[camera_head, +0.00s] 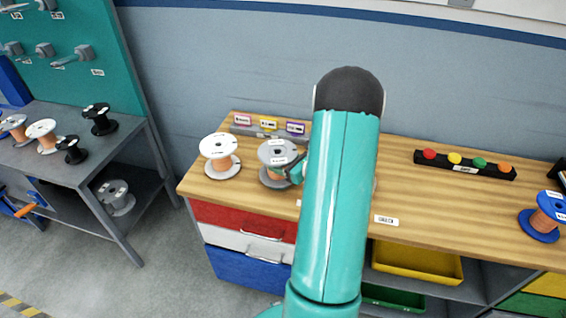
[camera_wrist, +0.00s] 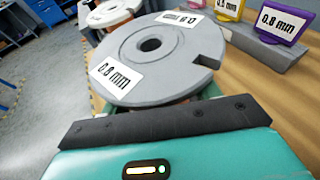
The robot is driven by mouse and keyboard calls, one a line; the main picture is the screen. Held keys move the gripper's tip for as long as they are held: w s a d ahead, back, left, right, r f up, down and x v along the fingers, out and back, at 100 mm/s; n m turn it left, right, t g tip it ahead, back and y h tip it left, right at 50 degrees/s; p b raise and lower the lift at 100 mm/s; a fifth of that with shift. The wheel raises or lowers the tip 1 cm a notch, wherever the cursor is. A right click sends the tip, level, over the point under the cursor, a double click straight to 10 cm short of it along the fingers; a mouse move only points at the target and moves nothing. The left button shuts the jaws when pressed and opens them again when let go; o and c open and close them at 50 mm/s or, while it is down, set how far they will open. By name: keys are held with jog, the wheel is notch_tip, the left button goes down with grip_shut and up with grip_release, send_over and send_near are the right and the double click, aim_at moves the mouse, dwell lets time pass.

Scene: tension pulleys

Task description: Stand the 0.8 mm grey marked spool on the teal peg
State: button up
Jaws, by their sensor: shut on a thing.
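The grey spool (camera_head: 277,152) stands upright on the wooden bench, at its left part. In the wrist view the spool's grey top flange (camera_wrist: 150,62) fills the middle, with two 0.8 mm labels, a centre hole and a notch at its right edge. A little copper shows under the flange. My gripper (camera_head: 297,168) is at the spool's right side, shut on it below the top flange; its fingers are mostly hidden by the flange. The teal pegboard (camera_head: 105,50) at the upper left bears several grey pegs (camera_head: 46,50) with small labels. I cannot make out a teal-coloured peg.
A white spool (camera_head: 220,150) stands close to the left. Coloured label stands (camera_head: 268,127) are just behind. A black button strip (camera_head: 465,164) and a blue spool (camera_head: 541,220) are further right. Several spools fill the grey table (camera_head: 90,160); floor separates it from the bench (camera_head: 400,150).

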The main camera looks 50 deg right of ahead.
jog(key=shift+f, duration=0.1)
jog(key=shift+f, duration=0.65)
dwell(0.6)
jog(key=o, duration=1.5)
jog(key=shift+f, duration=0.1)
jog(key=shift+s, duration=0.1)
jog(key=v, duration=1.3)
jog(key=shift+s, duration=0.3)
